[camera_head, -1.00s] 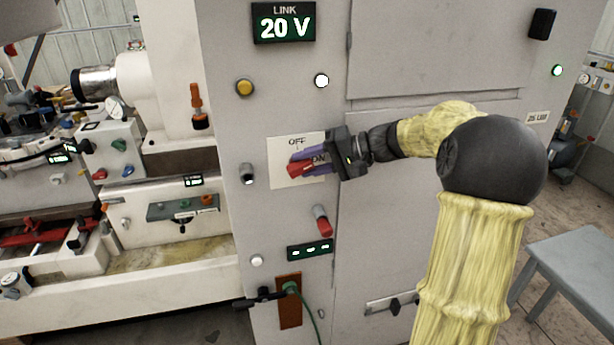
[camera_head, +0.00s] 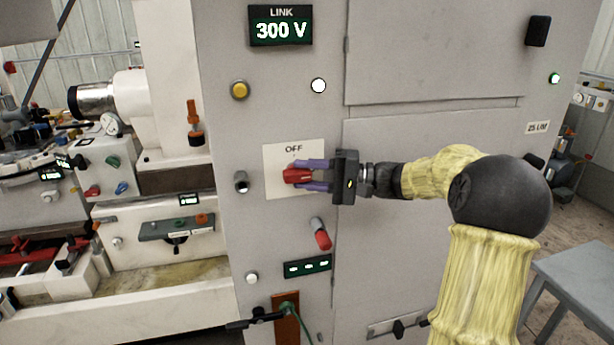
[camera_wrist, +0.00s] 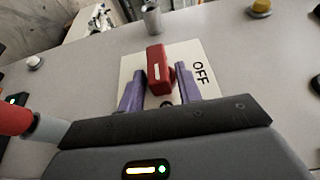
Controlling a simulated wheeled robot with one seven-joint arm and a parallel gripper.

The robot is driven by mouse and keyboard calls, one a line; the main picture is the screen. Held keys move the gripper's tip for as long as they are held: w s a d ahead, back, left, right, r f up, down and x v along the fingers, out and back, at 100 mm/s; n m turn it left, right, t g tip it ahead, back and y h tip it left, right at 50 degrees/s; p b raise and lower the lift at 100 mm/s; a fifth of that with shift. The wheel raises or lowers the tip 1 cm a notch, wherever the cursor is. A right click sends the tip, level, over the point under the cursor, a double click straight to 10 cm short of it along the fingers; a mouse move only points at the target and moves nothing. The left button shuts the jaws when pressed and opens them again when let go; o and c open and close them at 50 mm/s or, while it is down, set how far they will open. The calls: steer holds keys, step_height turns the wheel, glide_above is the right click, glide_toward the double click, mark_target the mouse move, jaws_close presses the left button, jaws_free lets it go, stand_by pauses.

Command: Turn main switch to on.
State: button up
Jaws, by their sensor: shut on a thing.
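The main switch is a red handle (camera_head: 297,176) on a pale plate (camera_head: 277,190) on the grey cabinet front. In the wrist view the red handle (camera_wrist: 158,68) stands between the two purple fingers, and OFF shows on the plate (camera_wrist: 190,52). My gripper (camera_head: 293,175) reaches in from the right and is shut on the handle, one finger above it and one below. OFF is readable above the handle. The ON label is hidden behind the gripper. The LINK display (camera_head: 281,28) reads 300 V.
A yellow button (camera_head: 240,90) and a white lamp (camera_head: 318,86) sit above the plate. A red and grey lever (camera_head: 320,234) sticks out just below my gripper. A grey table (camera_head: 575,275) stands at the right. A white machine (camera_head: 130,280) adjoins the cabinet's left.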

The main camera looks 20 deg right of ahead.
steer(key=o, duration=0.7)
steer(key=shift+c, duration=0.2)
steer(key=shift+d, duration=0.1)
steer(key=v, duration=1.7)
steer(key=shift+b, duration=0.4)
steer(key=shift+w+d, duration=0.15)
